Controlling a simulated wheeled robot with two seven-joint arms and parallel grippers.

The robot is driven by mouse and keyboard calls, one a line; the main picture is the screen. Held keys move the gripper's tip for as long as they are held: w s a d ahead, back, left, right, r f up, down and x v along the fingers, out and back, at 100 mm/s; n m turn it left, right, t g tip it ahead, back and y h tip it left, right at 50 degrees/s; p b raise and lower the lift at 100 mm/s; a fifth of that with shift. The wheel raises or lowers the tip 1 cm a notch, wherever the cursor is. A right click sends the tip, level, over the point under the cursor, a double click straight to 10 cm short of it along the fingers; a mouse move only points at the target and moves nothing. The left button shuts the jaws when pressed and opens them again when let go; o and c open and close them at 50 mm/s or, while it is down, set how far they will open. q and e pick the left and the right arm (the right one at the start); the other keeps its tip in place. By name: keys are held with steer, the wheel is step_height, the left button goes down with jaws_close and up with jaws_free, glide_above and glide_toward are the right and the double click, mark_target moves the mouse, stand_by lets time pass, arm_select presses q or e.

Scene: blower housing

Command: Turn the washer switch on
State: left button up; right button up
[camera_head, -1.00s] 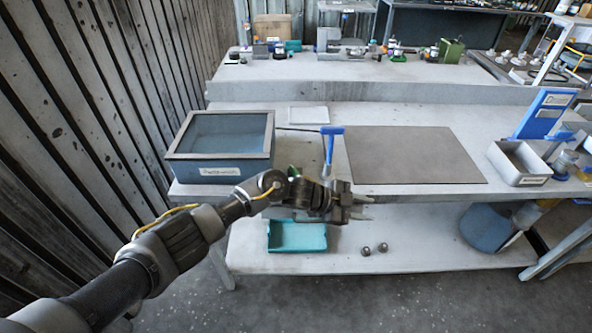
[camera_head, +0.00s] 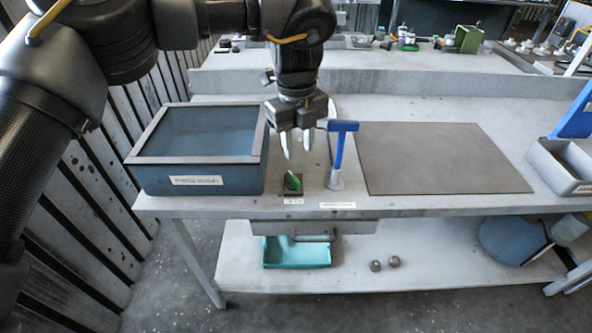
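A small switch with a green knob (camera_head: 293,181) sits on a dark base near the front edge of the workbench, right of the blue-grey washer tank (camera_head: 158,179). A small label lies in front of it, too small to read. My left gripper (camera_head: 297,148) hangs from above, fingers pointing down, a little above and behind the green knob in the picture. Its two fingertips are apart with nothing between them. I cannot tell whether it touches the knob; a gap seems to show. My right gripper is not in view.
A blue-handled tool (camera_head: 339,150) stands in a small holder just right of the switch. A flat brown mat (camera_head: 440,160) covers the bench further right, with a grey bin (camera_head: 562,168) beyond it. A teal tray (camera_head: 297,252) lies on the lower shelf.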

mark_target(295, 178)
arm_select(q)
steer(key=f, duration=0.9)
steer(key=shift+w+a+p, duration=0.25)
steer(key=shift+a+p, duration=0.15)
steer(key=shift+f, duration=0.5)
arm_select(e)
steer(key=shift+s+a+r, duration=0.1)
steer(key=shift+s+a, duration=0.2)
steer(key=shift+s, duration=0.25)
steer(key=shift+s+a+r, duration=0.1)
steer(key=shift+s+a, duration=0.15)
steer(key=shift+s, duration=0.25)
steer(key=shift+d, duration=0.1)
arm_select(q)
jaws_close()
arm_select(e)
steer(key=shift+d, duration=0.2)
